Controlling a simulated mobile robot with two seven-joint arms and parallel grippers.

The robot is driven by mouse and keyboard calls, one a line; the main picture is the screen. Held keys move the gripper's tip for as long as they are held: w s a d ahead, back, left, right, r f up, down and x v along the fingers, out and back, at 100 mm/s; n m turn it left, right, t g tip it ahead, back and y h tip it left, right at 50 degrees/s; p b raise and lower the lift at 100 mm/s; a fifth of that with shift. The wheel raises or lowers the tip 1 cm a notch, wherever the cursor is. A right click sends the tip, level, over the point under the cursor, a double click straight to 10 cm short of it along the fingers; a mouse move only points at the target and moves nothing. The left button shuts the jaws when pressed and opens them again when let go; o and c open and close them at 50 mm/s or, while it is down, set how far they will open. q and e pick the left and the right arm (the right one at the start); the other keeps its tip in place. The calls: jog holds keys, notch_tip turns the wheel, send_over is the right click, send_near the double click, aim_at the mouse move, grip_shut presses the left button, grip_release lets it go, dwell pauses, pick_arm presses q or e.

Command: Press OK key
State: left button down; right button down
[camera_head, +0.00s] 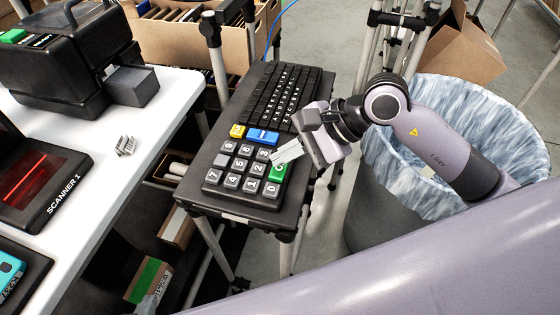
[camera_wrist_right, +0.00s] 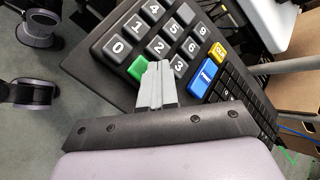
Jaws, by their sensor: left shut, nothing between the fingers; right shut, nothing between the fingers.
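The keypad (camera_head: 212,190) has dark grey number keys, and lies at the near end of a small black stand. Its green key (camera_head: 277,174) is partly covered by my right gripper (camera_head: 274,160), and I cannot read a label on it. My right gripper is shut and empty, with its fingertips at the green key's edge. In the right wrist view the closed fingertips (camera_wrist_right: 154,64) overlap the right side of the green key (camera_wrist_right: 136,68). I cannot tell whether they touch it. My left gripper does not show.
A blue key (camera_head: 262,137) and a yellow key (camera_head: 237,131) lie beside the number keys. A black keyboard (camera_head: 283,95) lies behind the keypad. A white table (camera_head: 110,185) with a scanner (camera_head: 40,180) stands at left. A lined bin (camera_head: 450,95) stands at right.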

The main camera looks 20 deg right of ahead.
aim_at(286, 166)
jog(key=shift+r, duration=0.65)
jog(key=shift+r, duration=0.1)
jog(key=shift+r+p, duration=1.55)
jog(key=shift+r, duration=0.9)
